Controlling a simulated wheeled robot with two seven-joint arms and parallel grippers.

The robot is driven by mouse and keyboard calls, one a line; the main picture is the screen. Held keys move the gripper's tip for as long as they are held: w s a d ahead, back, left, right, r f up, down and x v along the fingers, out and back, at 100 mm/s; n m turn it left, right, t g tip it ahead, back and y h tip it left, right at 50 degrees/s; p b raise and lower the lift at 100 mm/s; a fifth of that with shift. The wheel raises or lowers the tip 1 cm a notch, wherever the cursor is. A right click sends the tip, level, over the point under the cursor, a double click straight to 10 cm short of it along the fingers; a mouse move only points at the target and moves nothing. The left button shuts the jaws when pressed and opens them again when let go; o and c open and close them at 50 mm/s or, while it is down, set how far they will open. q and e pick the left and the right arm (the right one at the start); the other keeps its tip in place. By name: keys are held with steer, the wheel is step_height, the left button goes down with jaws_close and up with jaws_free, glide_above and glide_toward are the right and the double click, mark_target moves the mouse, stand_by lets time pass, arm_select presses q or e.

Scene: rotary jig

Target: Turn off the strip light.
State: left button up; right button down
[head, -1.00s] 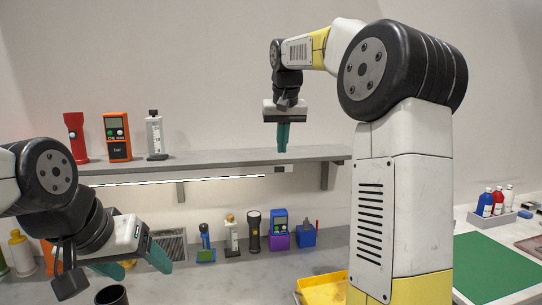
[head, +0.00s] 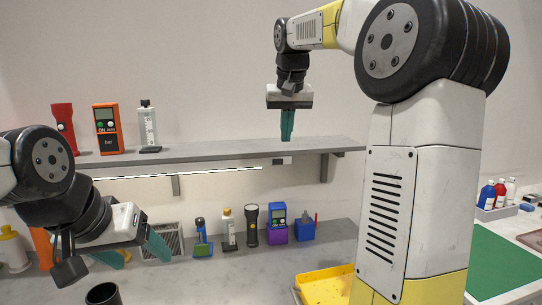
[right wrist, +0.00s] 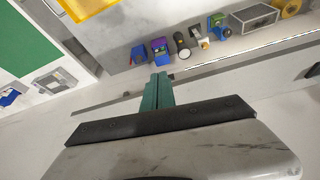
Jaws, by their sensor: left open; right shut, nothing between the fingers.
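The strip light (head: 200,171) is a thin glowing white bar under the wall shelf (head: 225,151). It is lit and also shows in the right wrist view (right wrist: 245,54). A small grey box with a dark patch (head: 281,161) sits under the shelf edge by the strip's right end. My right gripper (head: 287,138) points down with its green fingers together and empty. In the head view its tips are just above that box; I cannot tell whether they touch the shelf. My left gripper (head: 134,253) is open and empty over the counter at the left.
On the shelf stand a red torch (head: 64,129), an orange meter (head: 108,129) and a white device (head: 148,127). Several torches and gadgets stand on the counter below. A yellow tray (head: 325,288) lies near my right arm, with a green mat (head: 505,262) further right.

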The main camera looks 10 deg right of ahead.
mark_target(278, 162)
steer(key=shift+w+f, duration=0.1)
steer(key=w+f, duration=0.7)
steer(key=f, duration=0.2)
steer(key=shift+w+d, duration=0.3)
steer(key=shift+d, duration=0.05)
steer(key=shift+w+d, duration=0.1)
steer(key=shift+w, duration=0.1)
steer(key=shift+a, duration=0.2)
